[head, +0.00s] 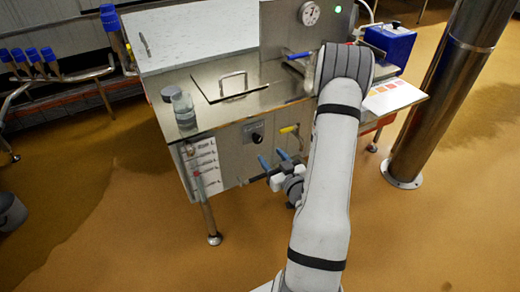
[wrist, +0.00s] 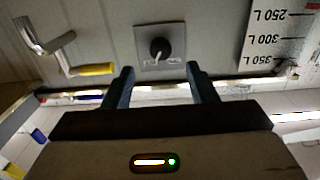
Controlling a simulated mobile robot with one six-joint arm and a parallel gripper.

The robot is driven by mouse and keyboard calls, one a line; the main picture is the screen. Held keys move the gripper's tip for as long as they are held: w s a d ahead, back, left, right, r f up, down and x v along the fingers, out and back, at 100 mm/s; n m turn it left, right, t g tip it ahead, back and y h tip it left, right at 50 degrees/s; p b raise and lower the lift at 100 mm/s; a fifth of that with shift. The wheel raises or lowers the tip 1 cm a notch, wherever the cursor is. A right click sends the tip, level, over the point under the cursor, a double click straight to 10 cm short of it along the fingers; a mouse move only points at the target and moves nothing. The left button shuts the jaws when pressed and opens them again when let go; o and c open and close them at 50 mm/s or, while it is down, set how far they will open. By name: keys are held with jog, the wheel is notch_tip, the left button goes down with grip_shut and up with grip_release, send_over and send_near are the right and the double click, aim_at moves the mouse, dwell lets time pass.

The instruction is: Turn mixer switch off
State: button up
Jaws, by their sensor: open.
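The mixer switch (head: 256,137) is a black rotary knob on a small square plate on the vat's front panel. In the wrist view the knob (wrist: 160,48) is near the top middle, with a pale mark low on its left and small labels too blurred to read. My gripper (head: 274,158) is in front of the panel, a little below and right of the switch in the head view. In the wrist view my gripper's two blue fingers (wrist: 159,76) are apart and empty, with the knob beyond and between them. I see no contact with the knob.
A yellow-handled lever (head: 290,129) sits right of the switch; it shows at left in the wrist view (wrist: 96,69). A litre scale (head: 203,160) is on the other side. The steel top holds a glass jar (head: 183,108). A steel column (head: 440,95) stands right.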

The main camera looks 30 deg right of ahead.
aim_at(259, 142)
jog(key=w+b, duration=0.1)
jog(key=w, duration=0.6)
jog(key=shift+w+a, duration=0.15)
jog(key=shift+w, duration=0.1)
jog(key=shift+c, duration=0.4)
